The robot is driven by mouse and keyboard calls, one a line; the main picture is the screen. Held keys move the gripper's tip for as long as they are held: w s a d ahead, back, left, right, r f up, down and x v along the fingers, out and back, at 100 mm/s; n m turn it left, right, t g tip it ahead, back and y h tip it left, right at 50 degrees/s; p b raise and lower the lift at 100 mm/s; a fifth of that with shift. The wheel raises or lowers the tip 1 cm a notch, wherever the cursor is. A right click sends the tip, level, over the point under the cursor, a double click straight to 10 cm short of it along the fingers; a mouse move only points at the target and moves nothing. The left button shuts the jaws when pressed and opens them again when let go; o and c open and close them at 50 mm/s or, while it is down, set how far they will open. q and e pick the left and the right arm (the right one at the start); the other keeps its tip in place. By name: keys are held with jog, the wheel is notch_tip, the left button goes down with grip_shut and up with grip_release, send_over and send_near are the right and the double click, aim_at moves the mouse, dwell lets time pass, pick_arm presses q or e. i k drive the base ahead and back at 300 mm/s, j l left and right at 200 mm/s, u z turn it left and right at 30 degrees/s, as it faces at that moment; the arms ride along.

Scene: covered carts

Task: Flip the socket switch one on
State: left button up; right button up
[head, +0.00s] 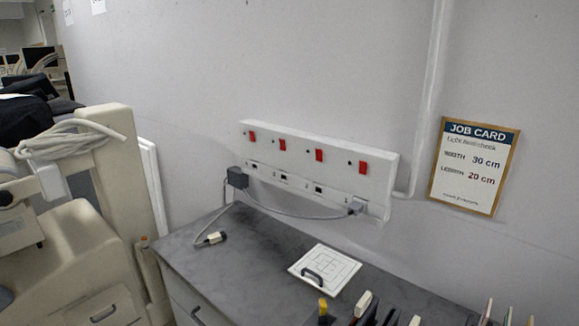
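A white socket strip (322,164) is mounted on the wall, with a row of several red rocker switches. From left to right they are the first switch (252,136), the second switch (282,145), the third switch (319,155) and the rightmost switch (362,167). Small numbers sit by the sockets below; the rightmost looks like 1, but the print is tiny. I cannot tell which switches are on. Neither of my grippers shows in the head view.
A dark grey cabinet top (258,243) lies below the strip. It holds a white square plate (325,270) with a dark handle, and a loose cable end (215,238). Several upright items stand along the bottom edge. A job card (473,165) hangs right; a beige machine (85,235) stands left.

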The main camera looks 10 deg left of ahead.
aim_at(363, 165)
jog(key=k+l+u, duration=0.15)
jog(key=u, duration=0.25)
jog(key=k+l+u, duration=0.15)
jog(key=u, duration=0.2)
jog(key=k+l+u, duration=0.2)
jog(key=u, duration=0.2)
